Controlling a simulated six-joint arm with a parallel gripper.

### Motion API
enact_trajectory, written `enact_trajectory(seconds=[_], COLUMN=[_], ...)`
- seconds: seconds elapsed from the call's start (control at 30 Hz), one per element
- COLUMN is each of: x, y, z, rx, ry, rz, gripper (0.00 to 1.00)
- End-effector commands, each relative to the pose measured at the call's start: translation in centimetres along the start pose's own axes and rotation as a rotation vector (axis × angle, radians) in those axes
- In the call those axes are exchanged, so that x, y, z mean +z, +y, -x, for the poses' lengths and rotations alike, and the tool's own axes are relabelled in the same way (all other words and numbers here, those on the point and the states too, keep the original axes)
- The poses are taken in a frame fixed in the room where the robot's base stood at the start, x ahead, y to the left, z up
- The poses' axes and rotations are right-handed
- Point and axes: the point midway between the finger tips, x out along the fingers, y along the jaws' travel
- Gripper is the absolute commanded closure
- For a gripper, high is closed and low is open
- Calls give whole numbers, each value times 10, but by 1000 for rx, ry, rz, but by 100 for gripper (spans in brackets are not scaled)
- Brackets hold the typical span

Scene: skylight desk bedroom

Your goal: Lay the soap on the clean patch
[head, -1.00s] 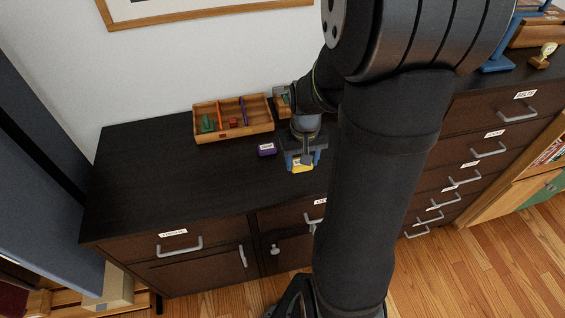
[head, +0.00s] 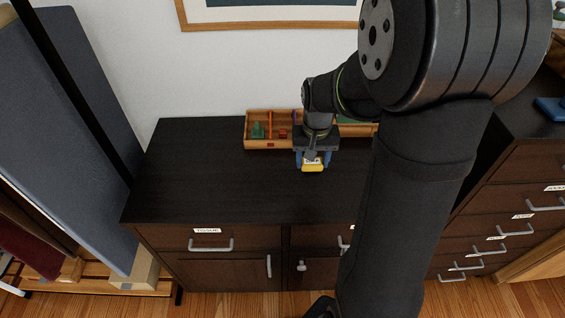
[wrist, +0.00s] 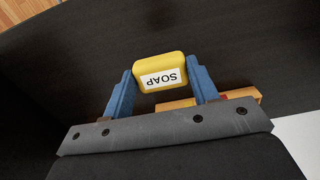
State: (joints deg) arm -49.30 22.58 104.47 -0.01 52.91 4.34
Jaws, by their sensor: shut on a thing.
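The yellow soap (head: 312,168) with a white label is held between the blue fingers of my gripper (head: 312,160). In the wrist view the soap (wrist: 159,62) sits at the tips of both fingers, its SOAP label upside down. It appears above the dark dresser top (head: 200,180), near the front of the wooden tray; its exact height is hard to tell. I cannot make out a clean patch in either view.
A divided wooden tray (head: 262,146) with small coloured things stands at the back, against the wall. A second tray (head: 358,128) is partly behind my arm. The dresser top to the left is bare. A blue-grey panel (head: 85,150) stands beyond the left edge.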

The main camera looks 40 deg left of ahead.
Motion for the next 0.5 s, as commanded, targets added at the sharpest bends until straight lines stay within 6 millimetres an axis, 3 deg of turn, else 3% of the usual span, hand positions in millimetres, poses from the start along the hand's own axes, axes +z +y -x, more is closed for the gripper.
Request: enact_trajectory(seconds=[0.5], x=[-27], y=[-99], z=[-61], rx=[1], ry=[-2], rz=[4], gripper=[69])
